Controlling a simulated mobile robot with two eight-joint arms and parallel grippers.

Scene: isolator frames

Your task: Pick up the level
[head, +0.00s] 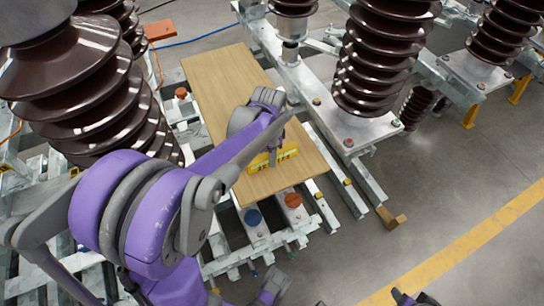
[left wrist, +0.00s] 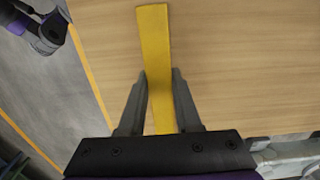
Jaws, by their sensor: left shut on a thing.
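The level is a yellow bar (head: 284,155) over the wooden board (head: 215,80) in the head view. In the left wrist view the level (left wrist: 154,40) runs lengthwise between the fingers. My left gripper (left wrist: 159,85) is shut on the level, with one dark finger on each side of it. In the head view my left gripper (head: 273,157) reaches down to the level from above, and my arm hides part of the board. I cannot tell whether the level touches the board. My right gripper (head: 415,300) shows only in part at the bottom edge of the head view.
Large brown ribbed insulators (head: 375,55) stand on grey metal frames around the board. A blue round cap (head: 253,217) and an orange one (head: 293,200) sit at the board's near edge. Open grey floor (head: 455,180) with a yellow line lies to the right.

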